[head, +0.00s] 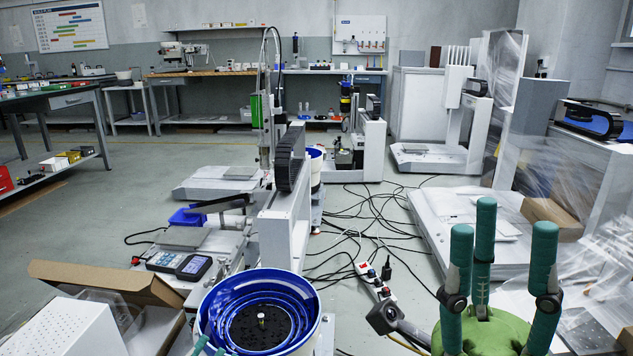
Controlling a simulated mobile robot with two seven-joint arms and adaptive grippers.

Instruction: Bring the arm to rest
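My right gripper (498,221) stands at the lower right of the head view. Its teal fingers point up and are spread apart, with nothing between them. Its green palm shows at the bottom edge. Of my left gripper (208,348), only small teal fingertips show at the bottom edge, in front of the blue bowl feeder (302,294). The rest of it is out of frame, so I cannot tell whether it is open or shut.
The gantry screwdriver machine (286,215) stands behind the bowl, with a handheld controller (193,267) to its left. An open cardboard box (105,283) lies at lower left. Cables and a power strip (372,281) lie on the floor. Plastic-wrapped equipment (603,262) stands at right.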

